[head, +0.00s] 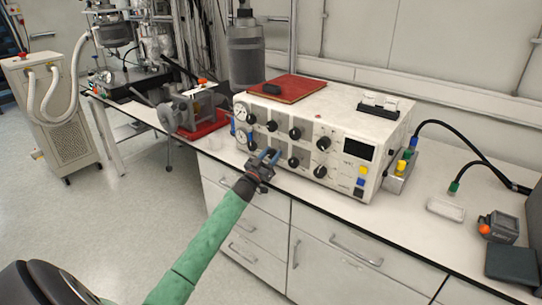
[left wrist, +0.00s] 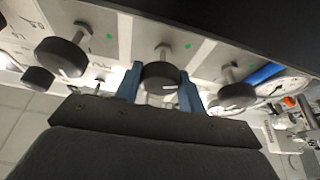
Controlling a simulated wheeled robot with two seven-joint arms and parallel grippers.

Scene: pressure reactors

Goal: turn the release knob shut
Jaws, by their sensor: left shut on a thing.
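The white control unit (head: 330,140) stands on the bench with two rows of black knobs on its front. My left gripper (head: 268,157) is at the lower row. In the left wrist view its blue fingers (left wrist: 161,97) lie on either side of a black knob (left wrist: 160,74) with a white mark line, and they are shut on it. The gripper hides this knob in the head view. I cannot read its label, so I cannot tell by name whether it is the release knob. My right gripper is not in view.
Neighbouring knobs stand close on both sides, one (left wrist: 60,56) to the left and one (left wrist: 236,92) to the right in the left wrist view. Gauges (head: 241,111) are at the unit's left end. A red pad (head: 285,88) lies on top. Bench drawers (head: 340,262) are below.

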